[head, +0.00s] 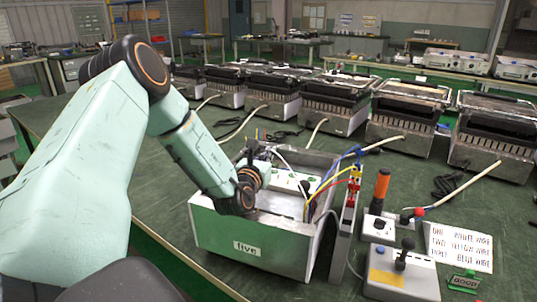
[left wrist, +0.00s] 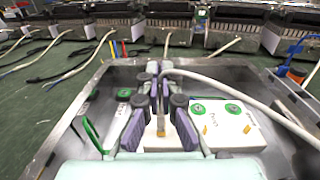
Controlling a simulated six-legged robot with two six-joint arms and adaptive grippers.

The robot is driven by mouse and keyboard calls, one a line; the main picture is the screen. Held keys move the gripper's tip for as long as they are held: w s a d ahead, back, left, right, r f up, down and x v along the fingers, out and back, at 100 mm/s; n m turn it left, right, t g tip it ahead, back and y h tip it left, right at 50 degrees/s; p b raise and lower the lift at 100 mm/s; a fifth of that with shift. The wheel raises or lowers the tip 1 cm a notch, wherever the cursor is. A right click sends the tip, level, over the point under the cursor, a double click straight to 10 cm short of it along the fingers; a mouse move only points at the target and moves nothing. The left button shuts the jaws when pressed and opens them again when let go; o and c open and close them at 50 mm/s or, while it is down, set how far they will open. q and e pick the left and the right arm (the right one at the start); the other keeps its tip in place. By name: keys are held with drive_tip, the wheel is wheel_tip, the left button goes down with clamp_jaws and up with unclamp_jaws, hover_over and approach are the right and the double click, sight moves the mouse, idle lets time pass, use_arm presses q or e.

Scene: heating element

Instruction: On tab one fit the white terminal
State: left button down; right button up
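My left gripper (left wrist: 159,80) reaches down into the open metal box labelled "five" (head: 247,248). In the left wrist view its fingers are close together, closed on the end of the white wire (left wrist: 215,79). The white terminal at that end is hidden between the fingers. The wire arcs away to the right. Below the fingers lies a white block (left wrist: 225,142) with small brass tabs. One brass tab (left wrist: 161,132) shows between the finger bases; two more (left wrist: 205,130) (left wrist: 247,129) stand to the right. Whether terminal and tab touch cannot be told. My right gripper is out of view.
Yellow, blue and red wires (head: 324,186) hang at the box's right side. A joystick box (head: 402,272), an orange-handled control (head: 380,190) and a wire-order sign (head: 459,246) stand to the right. Several grill units (head: 336,105) line the back of the green table.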

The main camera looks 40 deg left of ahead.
use_arm(q)
drive_tip(key=c, duration=2.1)
unclamp_jaws()
drive_tip(key=shift+f, duration=0.3)
drive_tip(key=o, duration=0.7)
drive_tip(key=shift+c, duration=0.2)
drive_tip(key=v, duration=0.7)
drive_tip(key=shift+s, duration=0.25)
drive_tip(key=shift+r, duration=0.1)
